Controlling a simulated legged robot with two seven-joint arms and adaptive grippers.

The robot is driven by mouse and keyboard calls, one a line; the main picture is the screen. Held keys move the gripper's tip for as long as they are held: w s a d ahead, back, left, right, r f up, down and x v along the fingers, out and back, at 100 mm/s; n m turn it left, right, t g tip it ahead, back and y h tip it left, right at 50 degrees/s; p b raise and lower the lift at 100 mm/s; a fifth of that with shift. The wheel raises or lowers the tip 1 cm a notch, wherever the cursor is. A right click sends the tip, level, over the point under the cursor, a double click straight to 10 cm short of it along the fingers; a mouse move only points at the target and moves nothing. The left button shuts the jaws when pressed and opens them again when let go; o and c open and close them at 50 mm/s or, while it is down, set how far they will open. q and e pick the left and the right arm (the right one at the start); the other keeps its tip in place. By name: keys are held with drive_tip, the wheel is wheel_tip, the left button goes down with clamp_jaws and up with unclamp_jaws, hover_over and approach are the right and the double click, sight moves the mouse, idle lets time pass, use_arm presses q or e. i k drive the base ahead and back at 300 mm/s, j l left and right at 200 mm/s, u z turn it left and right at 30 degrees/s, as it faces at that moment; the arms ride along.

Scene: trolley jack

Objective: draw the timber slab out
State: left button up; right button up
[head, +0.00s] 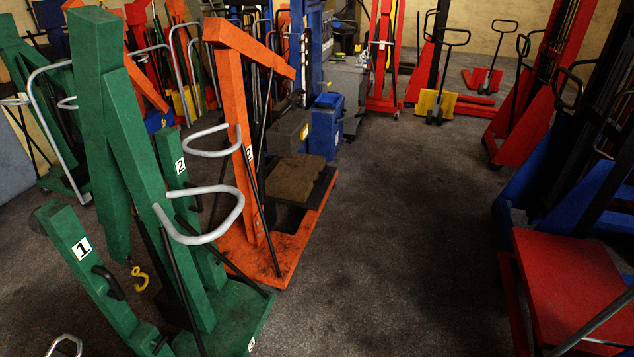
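A brown, rough-faced block that looks like the timber slab (293,178) lies at the rear of the orange trolley jack (285,255), left of the picture's middle in the head view. It rests on or just above a dark part of the jack, and I cannot tell what bears it. A grey-brown box (288,131) stands just behind it. The orange mast (238,140) and a pale handle loop rise to its left. Neither of my grippers is in view.
A green hoist (125,150) with pale handles and a yellow hook (139,277) stands at the near left. A blue bin (326,125) is behind the slab. Red and blue lifts line the right, with a red platform (570,285) near. The dark floor (410,230) between is clear.

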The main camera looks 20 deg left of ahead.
sight(295, 178)
drive_tip(key=i+z, duration=0.1)
drive_tip(key=i, duration=2.95)
drive_tip(key=i+u, duration=0.1)
drive_tip(key=i, duration=0.6)
drive_tip(key=i+l+u, duration=0.1)
drive_tip(key=i, duration=0.6)
drive_tip(key=i+l+u, duration=0.1)
drive_tip(key=i, duration=0.55)
